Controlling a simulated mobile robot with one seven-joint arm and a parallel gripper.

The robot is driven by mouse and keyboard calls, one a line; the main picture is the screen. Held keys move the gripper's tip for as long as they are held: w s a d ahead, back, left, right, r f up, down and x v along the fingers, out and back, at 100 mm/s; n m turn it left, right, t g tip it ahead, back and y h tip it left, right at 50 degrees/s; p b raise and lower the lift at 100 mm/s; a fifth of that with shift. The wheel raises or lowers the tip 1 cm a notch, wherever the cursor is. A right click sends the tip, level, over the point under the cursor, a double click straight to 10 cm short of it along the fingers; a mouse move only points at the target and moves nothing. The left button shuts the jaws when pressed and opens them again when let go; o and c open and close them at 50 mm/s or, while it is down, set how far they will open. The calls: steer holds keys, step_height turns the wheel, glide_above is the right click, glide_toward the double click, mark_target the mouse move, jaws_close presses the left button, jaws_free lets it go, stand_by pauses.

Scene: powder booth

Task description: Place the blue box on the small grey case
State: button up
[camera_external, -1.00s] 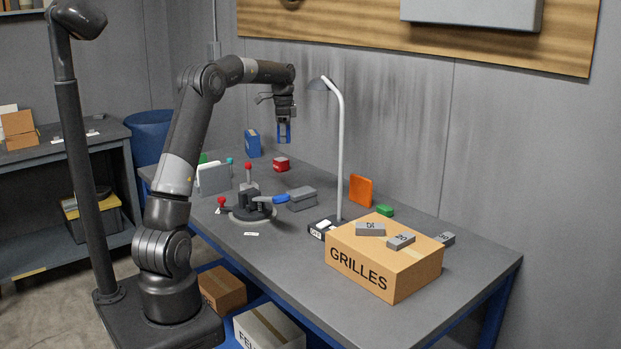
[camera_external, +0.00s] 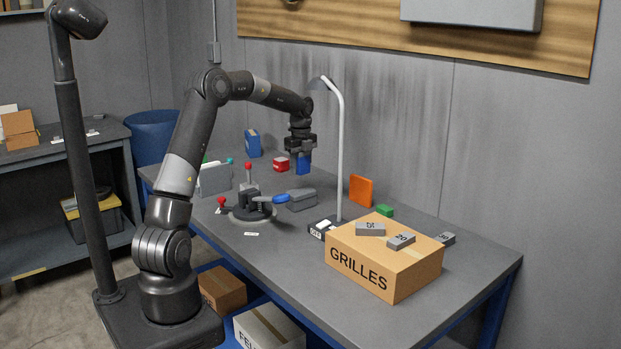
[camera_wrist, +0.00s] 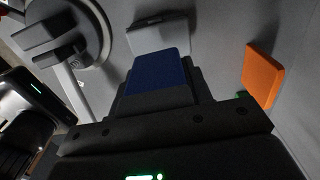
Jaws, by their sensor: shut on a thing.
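My gripper (camera_external: 301,148) is shut on a blue box (camera_external: 304,165), which hangs upright below the fingers, above the table. In the wrist view the blue box (camera_wrist: 157,76) sits between the jaws. The small grey case (camera_external: 301,199) lies on the table below the held box, beside a blue-handled tool. In the wrist view the grey case (camera_wrist: 158,34) shows just beyond the box, partly hidden by it. A clear gap shows between box and case in the external view.
A white-stemmed lamp (camera_external: 340,150) stands close right of my gripper. A red-knobbed fixture (camera_external: 249,207) is left of the case. The GRILLES carton (camera_external: 350,272) fills the front right.

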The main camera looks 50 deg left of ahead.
mark_target(301, 191)
steer(key=shift+f, duration=3.3)
steer(key=o, duration=1)
steer(key=shift+f, duration=0.15)
steer(key=shift+o, duration=0.2)
step_height(301, 191, up, 11)
steer(key=shift+r, duration=0.75)
